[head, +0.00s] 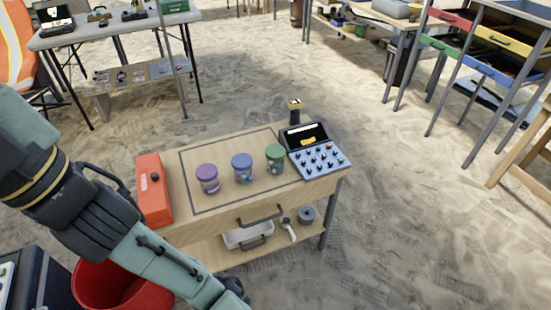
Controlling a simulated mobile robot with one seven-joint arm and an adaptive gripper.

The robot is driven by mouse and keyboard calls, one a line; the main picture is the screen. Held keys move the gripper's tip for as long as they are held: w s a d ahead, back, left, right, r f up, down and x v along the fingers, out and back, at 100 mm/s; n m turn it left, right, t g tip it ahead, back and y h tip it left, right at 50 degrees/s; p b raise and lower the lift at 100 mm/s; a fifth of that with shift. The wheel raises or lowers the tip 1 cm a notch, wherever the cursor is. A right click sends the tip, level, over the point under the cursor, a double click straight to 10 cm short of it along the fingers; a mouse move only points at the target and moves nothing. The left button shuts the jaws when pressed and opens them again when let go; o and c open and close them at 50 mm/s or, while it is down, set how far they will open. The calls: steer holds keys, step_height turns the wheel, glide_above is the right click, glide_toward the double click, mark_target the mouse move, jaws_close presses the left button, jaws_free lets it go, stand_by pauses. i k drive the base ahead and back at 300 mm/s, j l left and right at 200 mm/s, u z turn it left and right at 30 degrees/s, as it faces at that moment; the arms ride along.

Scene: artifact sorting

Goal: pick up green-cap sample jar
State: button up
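The green-cap sample jar (275,159) stands upright on the wooden table (225,200) in the head view. It is the rightmost of three jars in a slanting row, close to the control box. The blue-cap jar (242,168) stands to its left, and the purple-cap jar (208,179) is farther left. My gripper (235,292) shows only as a dark part at the bottom edge, low in front of the table and well away from the jars. Its fingers are cut off or hidden, so its opening does not show.
A control box with knobs and a screen (318,157) sits at the table's right end. A red-orange case (153,190) is at its left end. A lower shelf holds a white tray (248,236). A red bucket (120,285) stands below my arm. Sandy floor is open at right.

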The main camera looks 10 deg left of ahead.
mark_target(274, 168)
steer(key=i+l, duration=0.15)
steer(key=l, duration=0.25)
steer(key=i+l, duration=0.1)
steer(key=l, duration=0.3)
steer(key=i+l, duration=0.15)
steer(key=l, duration=0.3)
steer(key=i+l+u, duration=0.1)
steer(key=l, duration=0.3)
